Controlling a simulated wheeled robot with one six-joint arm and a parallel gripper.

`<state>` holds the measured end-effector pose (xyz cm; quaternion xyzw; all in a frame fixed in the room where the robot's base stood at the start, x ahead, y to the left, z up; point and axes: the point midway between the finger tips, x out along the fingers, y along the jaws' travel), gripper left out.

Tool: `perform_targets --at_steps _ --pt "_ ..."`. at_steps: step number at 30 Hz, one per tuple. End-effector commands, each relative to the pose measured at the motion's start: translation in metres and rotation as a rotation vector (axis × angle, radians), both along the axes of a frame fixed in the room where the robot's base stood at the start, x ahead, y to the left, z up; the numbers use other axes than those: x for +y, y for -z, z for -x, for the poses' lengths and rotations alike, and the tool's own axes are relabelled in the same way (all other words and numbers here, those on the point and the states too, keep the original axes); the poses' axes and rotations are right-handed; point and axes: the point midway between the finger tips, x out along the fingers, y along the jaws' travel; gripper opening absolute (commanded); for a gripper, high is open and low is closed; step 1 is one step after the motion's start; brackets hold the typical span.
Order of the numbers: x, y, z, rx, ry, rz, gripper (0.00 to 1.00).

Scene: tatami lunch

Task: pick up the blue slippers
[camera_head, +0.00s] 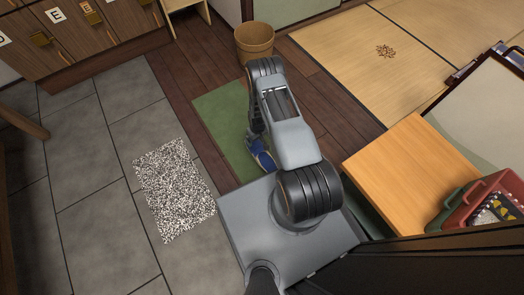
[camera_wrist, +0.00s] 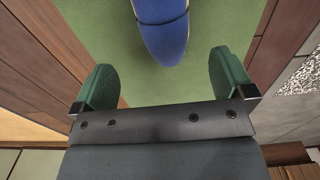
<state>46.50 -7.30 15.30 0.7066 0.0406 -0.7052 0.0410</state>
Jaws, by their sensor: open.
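A blue slipper (camera_wrist: 164,30) lies on the green mat (camera_wrist: 100,30) in the wrist view, cut off by the top edge. Part of the blue slippers (camera_head: 262,153) also shows in the head view, beside my arm and partly hidden by it. My gripper (camera_wrist: 166,75) is open and empty, its two green fingers spread wide. The slipper's rounded end lies ahead of the gap between the fingers, apart from both. In the head view my gripper is hidden behind my arm.
The green mat (camera_head: 222,112) lies on a dark wood floor. A speckled mat (camera_head: 173,190) lies on grey tiles to the left. A woven basket (camera_head: 255,42) stands beyond my arm. A wooden table (camera_head: 408,165) and a red crate (camera_head: 462,212) are at the right.

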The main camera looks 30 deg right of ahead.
Motion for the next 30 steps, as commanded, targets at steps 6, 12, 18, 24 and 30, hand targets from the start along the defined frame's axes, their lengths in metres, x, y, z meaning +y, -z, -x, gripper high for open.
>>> perform_targets --at_steps 6,12,18,24,30 --pt "0.000 0.047 0.002 0.002 0.001 -0.001 1.00" --pt "0.000 0.070 0.001 0.002 0.001 -0.001 1.00" --pt "0.000 0.076 0.001 0.002 0.001 -0.001 1.00" --pt "0.001 0.093 0.002 0.003 0.001 -0.001 1.00" --pt "0.002 0.121 0.002 0.002 0.001 -0.001 1.00"
